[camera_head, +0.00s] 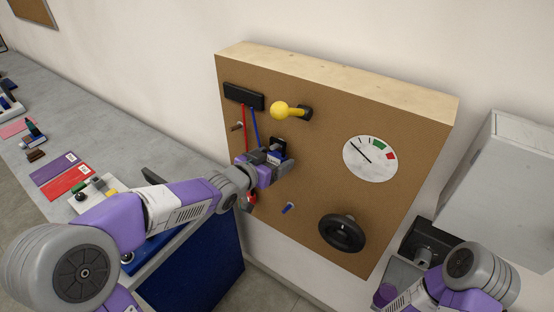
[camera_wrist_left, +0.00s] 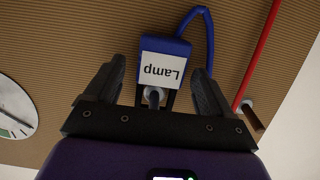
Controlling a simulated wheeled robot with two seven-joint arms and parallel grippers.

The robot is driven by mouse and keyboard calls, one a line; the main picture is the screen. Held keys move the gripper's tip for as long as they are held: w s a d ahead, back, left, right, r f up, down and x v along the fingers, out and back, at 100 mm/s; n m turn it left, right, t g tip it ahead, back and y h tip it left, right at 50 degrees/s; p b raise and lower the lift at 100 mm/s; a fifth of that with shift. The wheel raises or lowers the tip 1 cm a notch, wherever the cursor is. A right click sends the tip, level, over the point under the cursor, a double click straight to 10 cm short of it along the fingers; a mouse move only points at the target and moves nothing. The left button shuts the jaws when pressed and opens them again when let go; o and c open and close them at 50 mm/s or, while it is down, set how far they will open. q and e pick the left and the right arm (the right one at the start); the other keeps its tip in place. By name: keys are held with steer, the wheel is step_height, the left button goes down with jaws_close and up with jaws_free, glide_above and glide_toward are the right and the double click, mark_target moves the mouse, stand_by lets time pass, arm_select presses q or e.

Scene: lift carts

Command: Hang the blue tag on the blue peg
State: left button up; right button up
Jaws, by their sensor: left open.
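The blue tag (camera_wrist_left: 165,48) has a white label reading "Lamp", upside down in the left wrist view, and a blue cord. A metal piece shows at its lower edge; I cannot tell whether it is only an eyelet or a peg end. My left gripper (camera_head: 287,165) is at the board, its open fingers (camera_wrist_left: 157,88) on either side of the tag with gaps. The arm partly hides the tag in the head view. The blue peg (camera_head: 288,207) sticks out of the board below the gripper and looks bare.
The brown board (camera_head: 330,105) carries a yellow knob (camera_head: 281,110), a gauge (camera_head: 370,159), a black handwheel (camera_head: 342,232) and a black block (camera_head: 243,96) with red and blue cords. A brown peg (camera_wrist_left: 254,119) stands near the red cord (camera_wrist_left: 262,48). A grey bench (camera_head: 95,130) is at left.

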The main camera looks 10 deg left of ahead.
arm_select(q)
steer(key=shift+s, duration=0.1)
steer(key=c, duration=1.1)
steer(key=shift+c, duration=0.2)
steer(key=shift+r, duration=0.1)
steer(key=shift+r, duration=0.6)
steer(key=shift+s+a+r+p, duration=0.15)
steer(key=shift+s+p, duration=0.1)
steer(key=shift+p, duration=0.05)
steer(key=s+a, duration=0.3)
steer(key=s, duration=0.5)
steer(key=s+a+p, duration=0.1)
steer(key=s+a, duration=0.2)
steer(key=s, duration=0.5)
steer(key=shift+s, duration=0.2)
